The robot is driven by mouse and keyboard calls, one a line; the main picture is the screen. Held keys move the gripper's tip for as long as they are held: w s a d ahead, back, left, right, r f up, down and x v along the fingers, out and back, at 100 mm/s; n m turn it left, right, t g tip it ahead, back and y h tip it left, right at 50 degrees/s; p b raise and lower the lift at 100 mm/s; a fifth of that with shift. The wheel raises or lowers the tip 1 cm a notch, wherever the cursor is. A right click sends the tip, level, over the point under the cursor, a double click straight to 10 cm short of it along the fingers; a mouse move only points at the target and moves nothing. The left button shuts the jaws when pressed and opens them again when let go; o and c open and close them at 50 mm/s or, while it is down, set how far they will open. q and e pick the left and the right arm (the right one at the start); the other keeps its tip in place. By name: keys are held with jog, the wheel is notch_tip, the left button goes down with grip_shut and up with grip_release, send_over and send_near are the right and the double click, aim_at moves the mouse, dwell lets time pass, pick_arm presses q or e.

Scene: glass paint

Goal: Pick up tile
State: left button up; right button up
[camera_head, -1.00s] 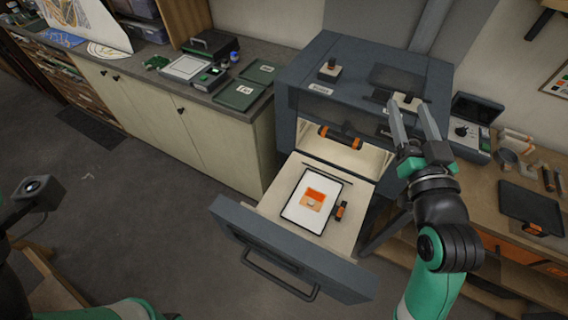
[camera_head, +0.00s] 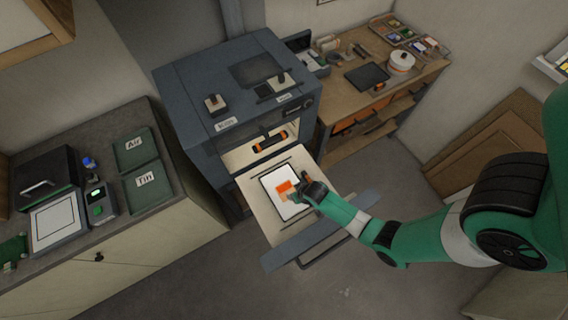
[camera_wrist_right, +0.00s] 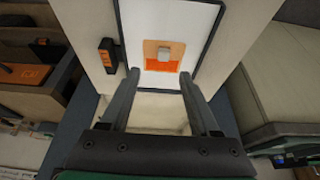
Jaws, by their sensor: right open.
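The tile (camera_head: 284,186) is a small orange and tan piece on a white, dark-edged board in the pulled-out drawer. In the right wrist view the tile (camera_wrist_right: 163,62) shows orange with a tan band and a small light grey square. My right gripper (camera_wrist_right: 160,76) is open and empty, its two fingers reaching to either side of the tile's near edge. In the head view the right gripper (camera_head: 291,196) is over the board and hides part of it. I cannot tell whether the fingers touch the board. My left gripper is out of view.
The drawer (camera_head: 255,212) juts from a dark blue-grey cabinet (camera_head: 200,125). A black and orange block (camera_wrist_right: 108,54) lies beside the board. Counters with trays (camera_head: 152,187) and tools stand on both sides. The floor in front is clear.

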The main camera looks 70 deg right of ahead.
aim_at(289, 192)
jog(key=b+x, duration=0.2)
jog(key=x, duration=0.1)
jog(key=shift+f, duration=0.4)
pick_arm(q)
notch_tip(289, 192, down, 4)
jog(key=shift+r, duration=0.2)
pick_arm(e)
jog(key=shift+w+d, duration=0.1)
jog(key=shift+w, duration=0.1)
jog(key=b+x, duration=0.2)
jog(key=x, duration=0.1)
jog(key=b+x, duration=0.1)
jog(key=b, duration=0.1)
jog(key=shift+w+f, duration=0.3)
jog(key=shift+w, duration=0.1)
jog(key=shift+w+f, duration=0.1)
jog(key=shift+f, duration=0.05)
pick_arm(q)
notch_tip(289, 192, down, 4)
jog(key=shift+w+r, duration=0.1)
pick_arm(e)
grip_shut()
